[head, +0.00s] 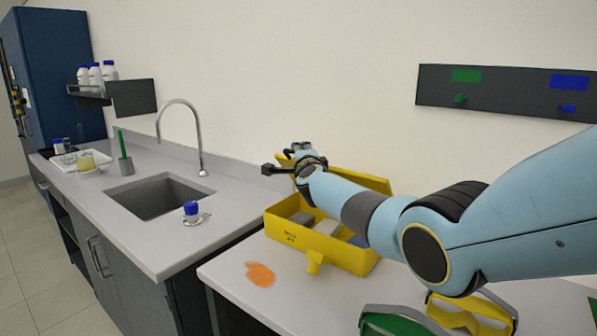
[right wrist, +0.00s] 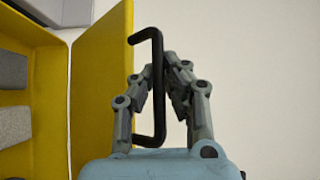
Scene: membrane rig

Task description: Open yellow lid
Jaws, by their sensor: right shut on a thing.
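The yellow box (head: 291,238) stands on the grey bench with its top open. Its yellow lid (head: 368,183) is raised at the back of the box, and my right arm hides part of it. In the right wrist view the lid (right wrist: 103,80) stands beside the open box (right wrist: 50,85), and a black bar handle (right wrist: 158,128) is on its outer side. My right gripper (head: 300,160) is above the box's back left part. In the right wrist view its fingers (right wrist: 166,78) are shut on the black handle. My left gripper is out of view.
Grey blocks (head: 302,218) lie inside the box. An orange patch (head: 260,274) lies on the bench before it. Green goggles (head: 395,324) and yellow goggles (head: 470,312) are at the front right. A sink (head: 160,196) with a tap is at the left.

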